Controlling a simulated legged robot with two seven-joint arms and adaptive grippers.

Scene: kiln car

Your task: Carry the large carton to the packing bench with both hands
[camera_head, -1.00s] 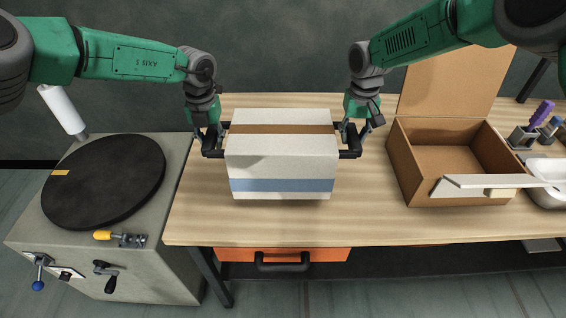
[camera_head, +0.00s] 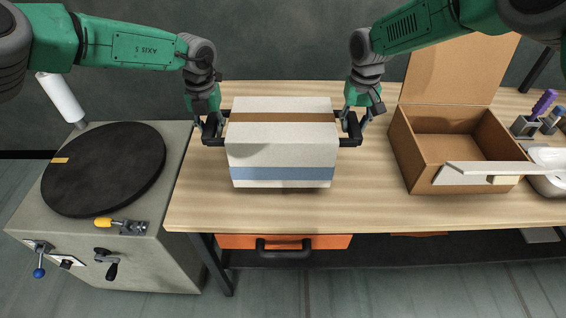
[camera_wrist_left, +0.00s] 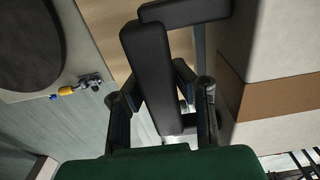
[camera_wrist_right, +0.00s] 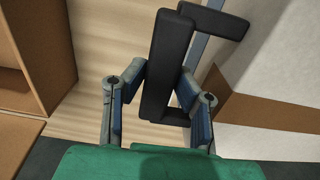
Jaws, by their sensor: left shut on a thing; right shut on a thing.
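The large carton (camera_head: 282,153) is white with a brown tape strip on top and a blue band low on its front. It is upright over the wooden-topped bench (camera_head: 400,212), left of the bench's middle; I cannot tell whether its base touches. A black handle sticks out from each side. My left gripper (camera_head: 212,128) is shut on the left handle, which also shows in the left wrist view (camera_wrist_left: 152,78). My right gripper (camera_head: 352,126) is shut on the right handle, also seen in the right wrist view (camera_wrist_right: 167,68). The carton's back and underside are hidden.
An open brown box (camera_head: 420,165) with a raised lid stands right of the carton, bare bench between them. A white bowl (camera_head: 548,183) and tool holder (camera_head: 525,127) are far right. A grey cabinet with a dark turntable (camera_head: 105,170) stands left.

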